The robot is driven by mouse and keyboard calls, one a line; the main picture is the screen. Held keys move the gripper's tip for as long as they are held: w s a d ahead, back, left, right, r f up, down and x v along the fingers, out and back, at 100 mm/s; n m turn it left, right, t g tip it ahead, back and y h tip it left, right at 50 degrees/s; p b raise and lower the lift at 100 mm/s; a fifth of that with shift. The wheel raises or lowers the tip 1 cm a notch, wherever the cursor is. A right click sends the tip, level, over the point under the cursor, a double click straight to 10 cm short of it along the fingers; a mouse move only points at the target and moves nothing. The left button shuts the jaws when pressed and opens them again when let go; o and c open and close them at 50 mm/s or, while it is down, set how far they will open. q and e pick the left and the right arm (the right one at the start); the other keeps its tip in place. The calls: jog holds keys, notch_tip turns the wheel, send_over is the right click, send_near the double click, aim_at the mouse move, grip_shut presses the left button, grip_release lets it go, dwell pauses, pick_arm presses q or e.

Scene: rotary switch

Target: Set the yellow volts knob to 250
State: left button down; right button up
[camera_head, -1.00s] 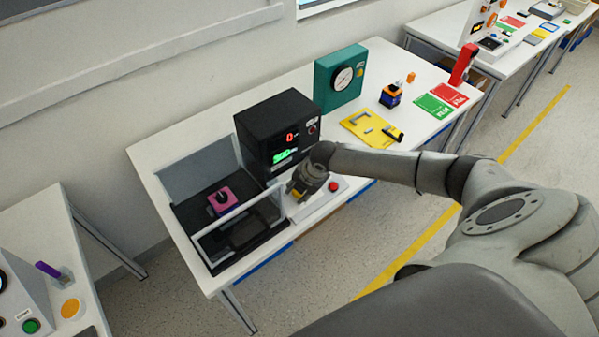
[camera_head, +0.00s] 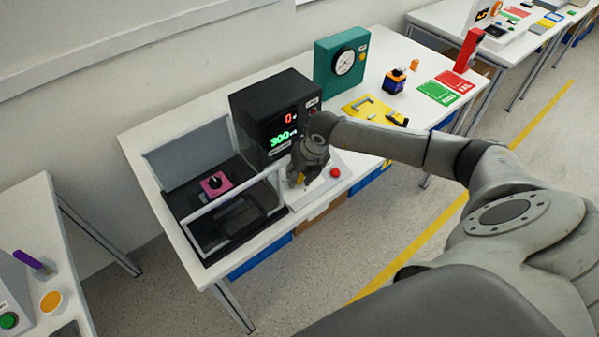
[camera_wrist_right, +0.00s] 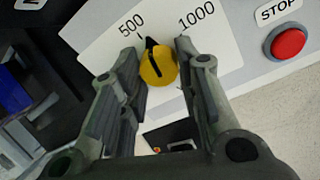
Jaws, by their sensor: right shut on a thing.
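The yellow volts knob (camera_wrist_right: 157,66) sits on a white dial plate (camera_wrist_right: 218,50) with 500 and 1000 printed on it. Its black pointer is just right of the 500 mark; the 250 mark is not visible. My right gripper (camera_wrist_right: 156,48) has a finger on either side of the knob and is shut on it. In the head view the right gripper (camera_head: 303,176) is over the knob panel, largely hiding the knob. The black display box (camera_head: 268,110) shows a red 0 and a green number that looks like 300. My left gripper is not in view.
A red STOP button (camera_head: 335,172) is right of the gripper. A clear-walled tray (camera_head: 200,225) with a pink block (camera_head: 216,184) is to the left.

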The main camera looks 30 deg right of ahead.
jog(key=n+b, duration=0.2)
jog(key=n, duration=0.1)
jog(key=n+b, duration=0.1)
jog(key=shift+f+n+b, duration=0.25)
jog(key=shift+n+b, duration=0.05)
jog(key=shift+b, duration=0.1)
jog(key=n+b, duration=0.3)
jog(key=shift+d+n, duration=0.1)
jog(key=shift+n, duration=0.3)
jog(key=n+b, duration=0.3)
jog(key=n, duration=0.1)
jog(key=shift+h+b, duration=0.4)
jog(key=shift+w+r+n+b, duration=0.1)
jog(key=shift+r+n+b, duration=0.1)
jog(key=shift+n+b, duration=1.25)
jog(key=shift+n, duration=0.55)
jog(key=o, duration=1)
jog(key=shift+r, duration=0.1)
